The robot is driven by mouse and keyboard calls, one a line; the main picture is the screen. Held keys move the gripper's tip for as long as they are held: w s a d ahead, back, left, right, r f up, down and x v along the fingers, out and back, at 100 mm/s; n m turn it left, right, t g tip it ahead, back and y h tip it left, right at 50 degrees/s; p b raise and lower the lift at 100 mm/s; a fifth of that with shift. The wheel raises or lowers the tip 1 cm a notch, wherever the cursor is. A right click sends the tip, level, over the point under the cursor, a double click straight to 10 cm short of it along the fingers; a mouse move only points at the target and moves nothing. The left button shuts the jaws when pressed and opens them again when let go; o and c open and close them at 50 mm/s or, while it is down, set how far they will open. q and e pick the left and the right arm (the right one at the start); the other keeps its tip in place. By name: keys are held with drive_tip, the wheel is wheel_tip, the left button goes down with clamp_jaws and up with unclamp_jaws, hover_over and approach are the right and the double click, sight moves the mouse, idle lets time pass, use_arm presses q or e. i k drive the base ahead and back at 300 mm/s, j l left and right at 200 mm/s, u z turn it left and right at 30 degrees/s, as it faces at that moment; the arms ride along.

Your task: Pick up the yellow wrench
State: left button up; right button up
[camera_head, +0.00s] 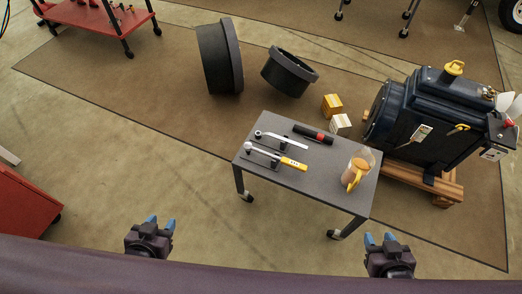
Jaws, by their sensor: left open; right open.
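The yellow-handled wrench (293,163) lies on the grey table (277,178), toward its left side, with its metal head at the left. A second, silver wrench (287,142) lies just behind it. My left gripper (152,221) is open and empty, low at the left and apart from the table. My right gripper (380,240) is open and empty, low at the right, in front of the table's right end. Both blue-tipped grippers are well away from the wrench.
A black and red flashlight (318,135) and a clear container with a yellow handle (357,171) share the table. A dark motor (430,115) on a wooden pallet stands right of it.

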sight(248, 147)
drive_tip(key=j+z, duration=0.2)
drive_tip(key=j, duration=0.4)
drive_tip(key=j+z, duration=0.2)
drive_tip(key=j, duration=0.4)
drive_tip(key=k+j+z, duration=0.2)
drive_tip(key=j, duration=0.4)
drive_tip(key=i+j, duration=0.15)
drive_tip(key=j, duration=0.2)
drive_tip(key=i+j+z, duration=0.15)
drive_tip(key=j, duration=0.2)
